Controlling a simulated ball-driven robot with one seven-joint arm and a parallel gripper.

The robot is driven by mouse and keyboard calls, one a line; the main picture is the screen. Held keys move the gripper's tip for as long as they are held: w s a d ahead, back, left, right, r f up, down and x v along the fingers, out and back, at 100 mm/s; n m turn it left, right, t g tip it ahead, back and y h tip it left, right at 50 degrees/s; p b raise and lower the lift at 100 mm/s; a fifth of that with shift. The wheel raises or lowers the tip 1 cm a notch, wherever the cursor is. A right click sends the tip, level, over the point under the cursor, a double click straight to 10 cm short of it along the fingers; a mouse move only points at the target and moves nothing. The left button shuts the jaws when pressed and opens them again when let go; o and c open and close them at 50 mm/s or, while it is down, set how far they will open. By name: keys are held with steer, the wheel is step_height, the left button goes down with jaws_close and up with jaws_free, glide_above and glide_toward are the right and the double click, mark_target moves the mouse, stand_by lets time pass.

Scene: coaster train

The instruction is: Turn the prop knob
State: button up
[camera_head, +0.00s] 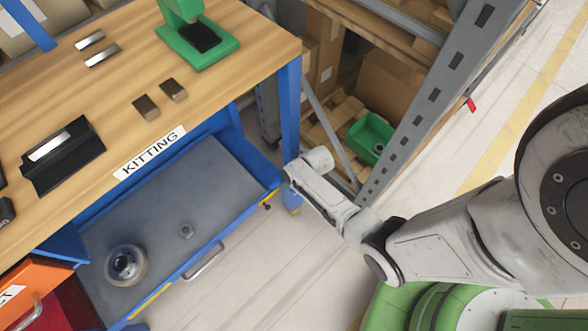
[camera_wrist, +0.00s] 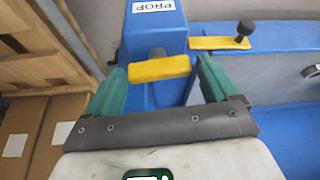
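The prop knob (camera_wrist: 160,68) is a yellow bar on a dark round shaft, in the wrist view just below a white label reading PROP on a blue post. My gripper (camera_wrist: 160,70) has two green fingers spread apart, with the yellow bar lying slightly tilted between their tips. The fingers stand at the bar's two ends; I cannot tell whether they touch it. In the head view my arm reaches to the blue workbench leg (camera_head: 291,120), and the fingers and knob are not clearly visible there.
A yellow lever with a black ball handle (camera_wrist: 244,30) is right of the post. Cardboard boxes (camera_wrist: 30,135) stand left. In the head view, an open grey drawer (camera_head: 180,215) labelled KITTING holds a round metal part (camera_head: 125,264). A metal rack (camera_head: 425,95) stands right of the bench.

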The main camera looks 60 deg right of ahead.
steer(key=shift+o, duration=0.9)
steer(key=p+v, duration=0.4)
steer(key=v, duration=0.6)
steer(key=shift+r, duration=0.35)
steer(key=shift+s, duration=0.15)
steer(key=shift+c, duration=0.5)
